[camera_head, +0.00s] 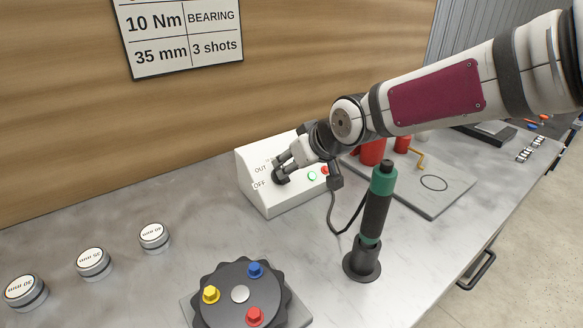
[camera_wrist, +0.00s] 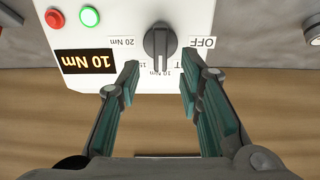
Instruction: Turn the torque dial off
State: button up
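The torque dial (camera_wrist: 160,44) is a dark round knob with a raised bar on the sloped face of a white control box (camera_head: 283,200). In the wrist view its bar stands upright in the picture, its lower end by the 10 Nm and partly hidden labels. The OFF label (camera_wrist: 202,42) is to its right. The black display (camera_wrist: 88,62) reads 10 Nm. My gripper (camera_wrist: 161,62) is open, one finger on each side of the dial's lower end, with a gap to each side. In the head view my gripper (camera_head: 281,173) is at the box face and mostly hides the dial.
A lit green button (camera_wrist: 89,16) and a red button (camera_wrist: 54,18) are beside the dial. A green-and-black screwdriver (camera_head: 377,205) stands upright in a holder in front of the box. A dark round fixture (camera_head: 240,294) with coloured bolts sits nearer. Several white-topped cans stand left.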

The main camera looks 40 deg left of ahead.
jog(key=shift+x, duration=2.75)
grip_shut()
